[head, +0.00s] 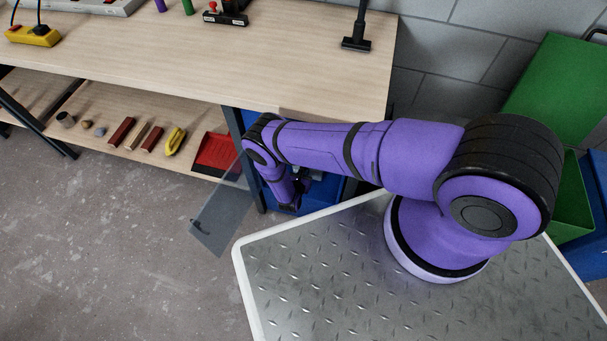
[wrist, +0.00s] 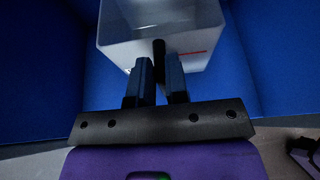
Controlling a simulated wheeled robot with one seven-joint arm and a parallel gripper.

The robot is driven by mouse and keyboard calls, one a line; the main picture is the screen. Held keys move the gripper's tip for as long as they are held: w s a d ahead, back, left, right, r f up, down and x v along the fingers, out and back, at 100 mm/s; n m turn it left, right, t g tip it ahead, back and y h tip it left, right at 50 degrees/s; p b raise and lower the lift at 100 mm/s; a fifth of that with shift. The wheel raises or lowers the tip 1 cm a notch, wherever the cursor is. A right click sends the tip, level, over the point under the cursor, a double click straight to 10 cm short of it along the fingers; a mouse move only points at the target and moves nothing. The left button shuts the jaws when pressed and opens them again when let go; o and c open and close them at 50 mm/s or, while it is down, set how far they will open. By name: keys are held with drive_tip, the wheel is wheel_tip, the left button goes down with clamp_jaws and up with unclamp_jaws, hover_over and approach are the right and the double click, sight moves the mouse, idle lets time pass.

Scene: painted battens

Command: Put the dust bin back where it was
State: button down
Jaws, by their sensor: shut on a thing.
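The dust bin (wrist: 125,38) is a pale, see-through box with a red line on its front, seen in the wrist view between blue walls. My gripper (wrist: 158,65) is shut on the black handle (wrist: 158,47) at the bin's front. The blue housing (wrist: 45,90) shows on both sides of the bin; how deep the bin sits in it I cannot tell. In the head view the housing (head: 329,190) is under the bench's right end, largely covered by my arm. A clear panel with a small dark handle (head: 220,212), apparently its door, stands swung out to the left.
The wooden bench (head: 290,62) is above, with a black nozzle-like tool (head: 357,32) on top. A lower shelf (head: 95,150) holds small blocks, a yellow item and a red dustpan-like item (head: 215,153). Green and blue bins (head: 571,210) stand right. Floor at left is clear.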

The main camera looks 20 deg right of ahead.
drive_tip(key=shift+w+d+f, duration=0.1)
drive_tip(key=shift+w+f, duration=0.1)
drive_tip(key=shift+f, duration=0.2)
drive_tip(key=c, duration=1.1)
unclamp_jaws()
drive_tip(key=shift+s, duration=0.1)
drive_tip(key=v, duration=1.2)
